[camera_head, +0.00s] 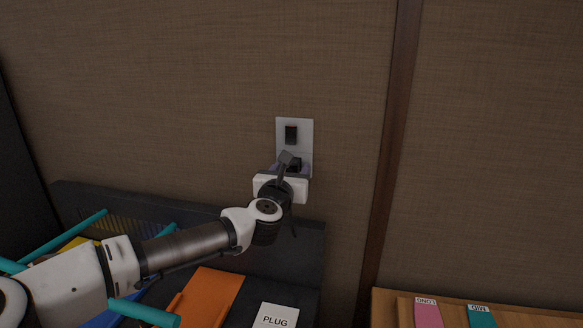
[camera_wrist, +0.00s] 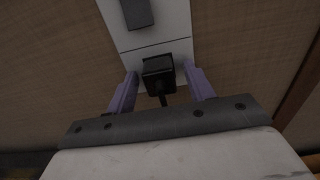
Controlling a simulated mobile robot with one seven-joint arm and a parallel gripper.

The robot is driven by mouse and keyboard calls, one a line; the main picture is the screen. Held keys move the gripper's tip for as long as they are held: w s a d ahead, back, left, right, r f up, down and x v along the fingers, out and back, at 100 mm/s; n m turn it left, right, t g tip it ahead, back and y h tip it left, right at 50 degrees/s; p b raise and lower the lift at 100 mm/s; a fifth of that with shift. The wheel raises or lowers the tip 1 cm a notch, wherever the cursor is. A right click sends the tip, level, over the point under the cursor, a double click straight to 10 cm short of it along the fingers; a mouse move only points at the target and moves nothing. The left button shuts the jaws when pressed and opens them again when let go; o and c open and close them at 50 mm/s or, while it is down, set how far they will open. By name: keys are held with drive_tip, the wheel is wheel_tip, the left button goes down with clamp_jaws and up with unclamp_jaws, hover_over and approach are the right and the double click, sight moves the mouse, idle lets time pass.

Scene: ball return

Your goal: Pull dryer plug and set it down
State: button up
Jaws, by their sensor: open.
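The dryer plug (camera_wrist: 158,73) is a black block with a dark cord, seated at the lower part of the pale wall plate (camera_wrist: 175,22). In the head view the plug (camera_head: 295,163) is partly hidden behind my wrist, on the same wall plate (camera_head: 307,128). My gripper (camera_wrist: 161,84) is open, with one purple finger on each side of the plug. A gap shows between the plug and each finger. In the head view my gripper (camera_head: 289,168) is at the wall plate, its fingers mostly hidden.
A dark switch (camera_head: 291,135) sits above the plug. Below are a white card reading PLUG (camera_head: 275,317), an orange item (camera_head: 213,296) and teal rods (camera_head: 67,229) by a dark panel (camera_head: 300,240). A wooden surface (camera_head: 545,310) with labelled tags is at lower right.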

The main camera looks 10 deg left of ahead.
sight(290, 170)
idle(0.4)
clamp_jaws()
drive_tip(key=shift+s, duration=0.15)
drive_tip(key=shift+s, duration=2.85)
